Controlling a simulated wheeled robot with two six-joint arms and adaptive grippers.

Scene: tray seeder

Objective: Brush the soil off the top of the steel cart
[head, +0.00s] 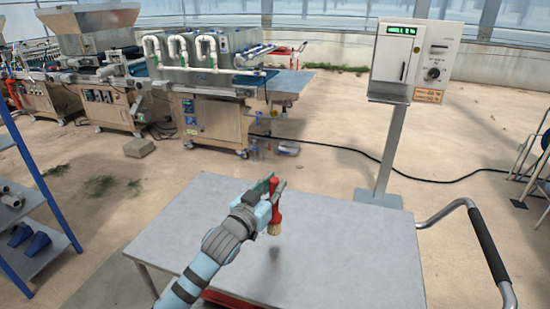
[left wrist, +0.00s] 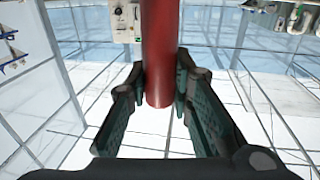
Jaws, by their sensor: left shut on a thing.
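The steel cart's flat grey top (head: 330,250) fills the lower middle of the head view. My left gripper (head: 273,186) is shut on the red handle of a brush (head: 275,212). The brush is upright with its pale bristles down, above the cart top; a small shadow lies below it, so it seems apart from the surface. In the left wrist view the red handle of the brush (left wrist: 159,60) stands between the fingers (left wrist: 160,95). I cannot make out soil on the visible cart top; my left arm hides part of it. My right gripper is not in view.
The cart's black-gripped push handle (head: 487,243) is at the right. A control box on a post (head: 408,60) stands behind the cart. A blue-framed shelf (head: 30,240) is at the left. Seeding machines (head: 210,110) stand at the back. The floor between is mostly clear.

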